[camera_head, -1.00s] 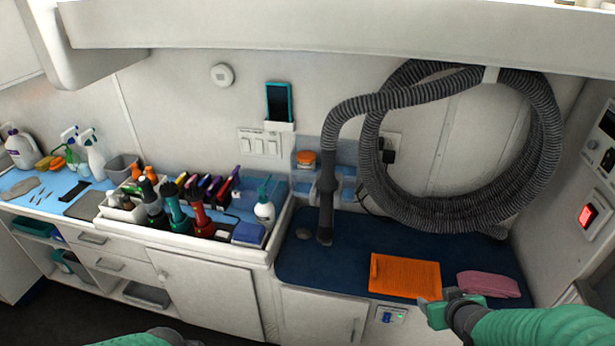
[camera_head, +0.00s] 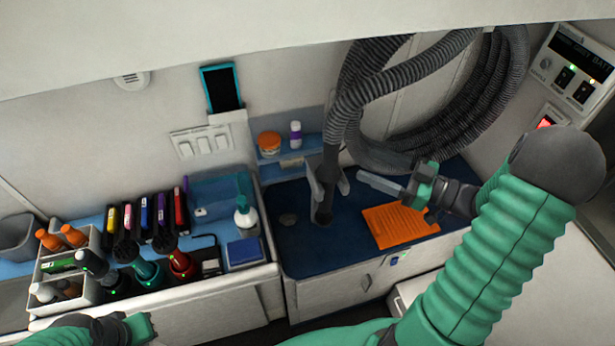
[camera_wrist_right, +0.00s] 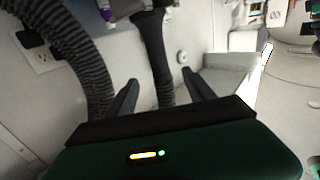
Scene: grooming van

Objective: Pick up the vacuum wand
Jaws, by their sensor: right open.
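The vacuum wand (camera_head: 326,188) is a dark upright tube at the end of the grey ribbed hose (camera_head: 372,88). It stands at a light bracket (camera_head: 316,186) on the wall, its lower end near the dark blue mat. My right gripper (camera_head: 368,180) is open and empty, to the right of the wand and pointing left at it. In the right wrist view the wand (camera_wrist_right: 160,55) appears between the two open fingers, beyond their tips and apart from them. My left gripper (camera_head: 138,328) is at the lower left edge; its fingers are not clear.
An orange sheet (camera_head: 398,226) lies on the dark blue mat (camera_head: 290,250) beneath my right gripper. Coiled hose hangs behind it. A white soap bottle (camera_head: 246,217) and a tray (camera_head: 160,298) of clippers stand left.

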